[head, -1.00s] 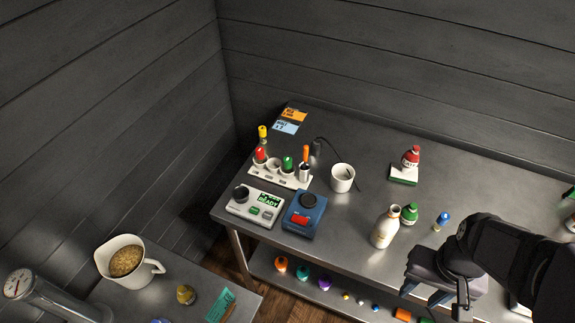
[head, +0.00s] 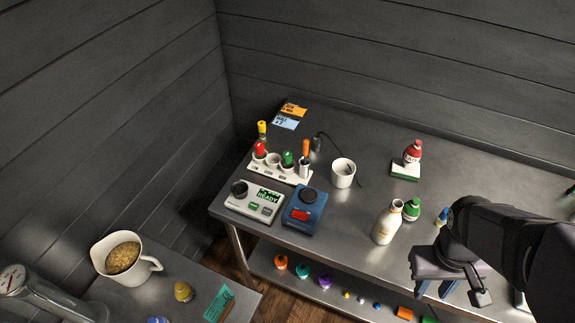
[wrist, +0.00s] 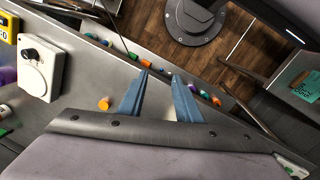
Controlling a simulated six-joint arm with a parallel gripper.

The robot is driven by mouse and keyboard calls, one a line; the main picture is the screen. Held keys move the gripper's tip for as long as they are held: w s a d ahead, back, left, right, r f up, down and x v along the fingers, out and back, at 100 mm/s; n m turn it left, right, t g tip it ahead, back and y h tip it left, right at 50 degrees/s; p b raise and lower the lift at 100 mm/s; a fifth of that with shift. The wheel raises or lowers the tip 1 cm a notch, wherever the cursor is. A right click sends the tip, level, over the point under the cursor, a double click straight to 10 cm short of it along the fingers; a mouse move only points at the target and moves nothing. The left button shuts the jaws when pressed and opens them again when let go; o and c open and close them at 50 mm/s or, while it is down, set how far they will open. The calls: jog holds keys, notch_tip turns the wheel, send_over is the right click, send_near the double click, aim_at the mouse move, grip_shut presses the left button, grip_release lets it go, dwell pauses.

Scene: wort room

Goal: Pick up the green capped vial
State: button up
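The green capped vial (head: 288,160) stands in the white rack (head: 266,172) at the left of the bench in the head view. Its cap shows, and its lower part is hidden in the rack. A red capped vial (head: 260,149) stands to its left and an orange-topped tool (head: 306,150) to its right. My gripper (head: 433,290) is far off at the bench's front right, well apart from the rack. In the wrist view its blue fingers (wrist: 160,76) are apart with nothing between them. The green capped vial is not seen in the wrist view.
A white cup (head: 343,173) stands right of the rack. The grey device (head: 255,201) and blue device (head: 304,210) stand in front of it. A cream bottle (head: 386,224) and green-capped bottle (head: 411,209) stand left of my arm. A yellow capped vial (head: 262,130) stands at the back.

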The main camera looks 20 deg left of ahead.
jog(key=w+d+f+n+t+h+b, duration=0.1)
jog(key=w+d+n+t+h+b, duration=0.2)
jog(key=w+n+h+b, duration=0.6)
jog(key=w+a+r+n+t+y+b, duration=0.1)
jog(key=w+a+r+n+t+b, duration=0.2)
jog(key=w+a+n, duration=0.4)
jog(key=w+a+r+n+t+b, duration=0.1)
jog(key=w+a+r+n+t, duration=0.2)
jog(key=w+n+t, duration=0.45)
jog(key=n+t+y+p, duration=0.2)
jog(key=n+y+p, duration=0.1)
jog(key=n+y, duration=0.9)
send_near(287, 157)
jog(key=shift+w+f+m+y, duration=0.25)
jog(key=shift+w+m+y, duration=0.15)
jog(key=shift+w+m, duration=0.1)
jog(key=shift+p+x, duration=0.35)
jog(key=shift+x, duration=1)
jog(key=shift+p+x, duration=0.9)
jog(key=shift+x, duration=1.4)
jog(key=shift+d, duration=0.15)
grip_shut()
